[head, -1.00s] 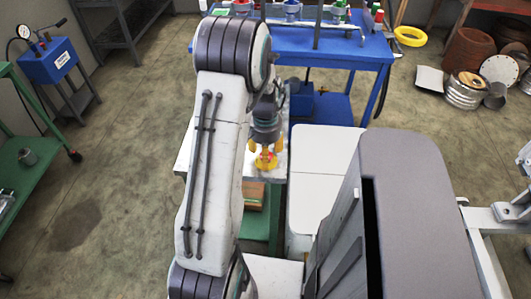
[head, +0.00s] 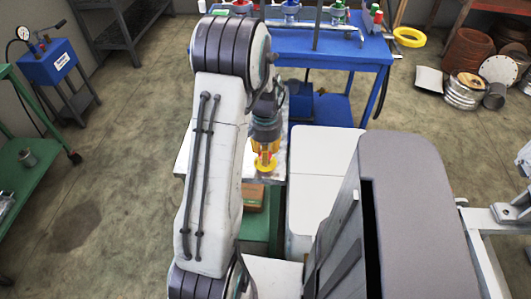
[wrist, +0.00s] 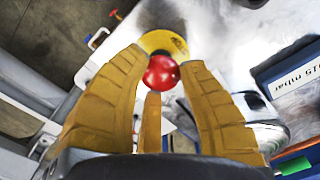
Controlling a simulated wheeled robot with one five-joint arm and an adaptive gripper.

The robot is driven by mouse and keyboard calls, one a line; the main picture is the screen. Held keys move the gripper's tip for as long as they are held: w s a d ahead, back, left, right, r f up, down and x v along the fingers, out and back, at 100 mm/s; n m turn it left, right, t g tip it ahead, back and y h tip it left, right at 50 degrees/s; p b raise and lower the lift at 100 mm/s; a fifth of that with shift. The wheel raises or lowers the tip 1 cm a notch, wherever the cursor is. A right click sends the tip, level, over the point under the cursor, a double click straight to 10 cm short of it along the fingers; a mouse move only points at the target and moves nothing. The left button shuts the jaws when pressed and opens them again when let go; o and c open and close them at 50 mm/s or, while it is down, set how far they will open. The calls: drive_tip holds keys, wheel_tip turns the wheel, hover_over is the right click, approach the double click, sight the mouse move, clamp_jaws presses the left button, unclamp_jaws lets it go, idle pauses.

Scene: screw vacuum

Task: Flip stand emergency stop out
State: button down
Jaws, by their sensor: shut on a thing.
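The emergency stop is a red round button (wrist: 161,72) on a yellow disc (wrist: 165,42) with dark lettering, seen in the wrist view. In the head view, its yellow base (head: 265,169) shows on a light tabletop. My gripper (head: 265,155) points down at it from above. Its orange-yellow fingers are closed around the red button, one on each side and one nearer the camera. In the head view the fingers hide most of the button.
The light tabletop (head: 187,158) is partly hidden by my arm. A white box-like surface (head: 318,170) stands close to its right. A blue table (head: 345,50) with fittings is behind. In the wrist view, a blue box with a "mbar" label (wrist: 285,75) lies right of the button.

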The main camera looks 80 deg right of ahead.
drive_tip(key=c, duration=0.7)
unclamp_jaws()
drive_tip(key=shift+w+a, duration=0.1)
drive_tip(key=shift+c, duration=0.2)
drive_tip(key=shift+r, duration=0.15)
wheel_tip(320, 180, up, 12)
idle(0.5)
